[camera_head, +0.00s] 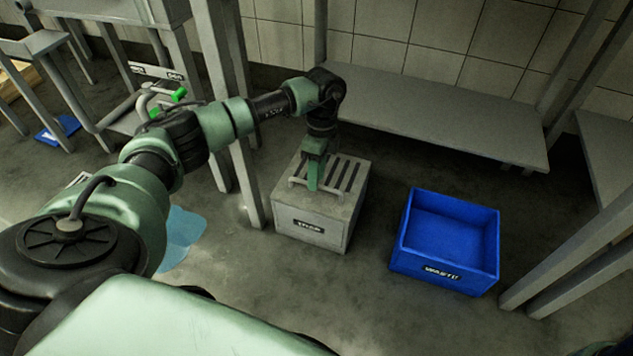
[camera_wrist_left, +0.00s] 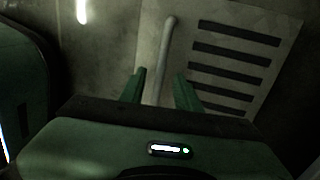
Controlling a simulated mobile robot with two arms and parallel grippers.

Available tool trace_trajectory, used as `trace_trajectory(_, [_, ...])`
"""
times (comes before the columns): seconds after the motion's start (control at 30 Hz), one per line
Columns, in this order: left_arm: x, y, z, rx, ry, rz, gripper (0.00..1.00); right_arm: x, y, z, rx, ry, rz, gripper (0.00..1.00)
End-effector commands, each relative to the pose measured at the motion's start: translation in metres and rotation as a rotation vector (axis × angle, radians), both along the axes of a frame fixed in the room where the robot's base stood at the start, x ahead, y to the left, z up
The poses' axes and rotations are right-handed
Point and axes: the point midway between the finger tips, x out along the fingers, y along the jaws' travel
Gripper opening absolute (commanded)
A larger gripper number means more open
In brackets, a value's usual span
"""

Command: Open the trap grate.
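The trap is a grey box (camera_head: 300,232) on the floor with a label on its front. Its slotted grate (camera_head: 347,172) lies flat on top, and the slots also show in the left wrist view (camera_wrist_left: 262,48). A pale bar handle (camera_wrist_left: 168,45) runs along one side of the grate; in the head view the handle (camera_head: 296,182) is partly hidden by my gripper. My left gripper (camera_head: 313,183) points down at the handle. In the left wrist view its green fingers (camera_wrist_left: 160,90) stand apart, one on each side of the bar, with gaps showing. My right gripper is not visible.
A blue waste crate (camera_head: 444,272) stands on the floor right of the trap. A low grey shelf (camera_head: 440,115) is behind, and a metal table leg (camera_head: 247,185) stands close left of the trap. A bluish puddle (camera_head: 183,232) lies further left. Floor in front is clear.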

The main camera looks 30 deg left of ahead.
Motion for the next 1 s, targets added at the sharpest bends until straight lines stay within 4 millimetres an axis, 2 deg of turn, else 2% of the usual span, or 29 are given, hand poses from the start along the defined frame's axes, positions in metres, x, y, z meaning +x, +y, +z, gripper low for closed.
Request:
trace_trajectory(0.1, [-0.0015,-0.0001,-0.0073,0.000,0.000,0.000,0.32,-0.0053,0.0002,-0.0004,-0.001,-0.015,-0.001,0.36])
trace_trajectory(0.37, [-0.0016,-0.0003,-0.0071,0.000,0.000,0.000,0.32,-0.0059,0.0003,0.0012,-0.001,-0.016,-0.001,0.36])
trace_trajectory(0.4, [-0.0016,-0.0003,-0.0071,0.000,0.000,0.000,0.27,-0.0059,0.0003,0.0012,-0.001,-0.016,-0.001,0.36])
trace_trajectory(0.5, [-0.0016,-0.0003,-0.0070,0.000,0.000,0.000,0.00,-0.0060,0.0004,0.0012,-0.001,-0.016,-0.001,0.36])
trace_trajectory(1.0, [-0.0013,-0.0004,-0.0070,-0.001,0.000,0.000,0.00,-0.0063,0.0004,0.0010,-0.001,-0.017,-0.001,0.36])
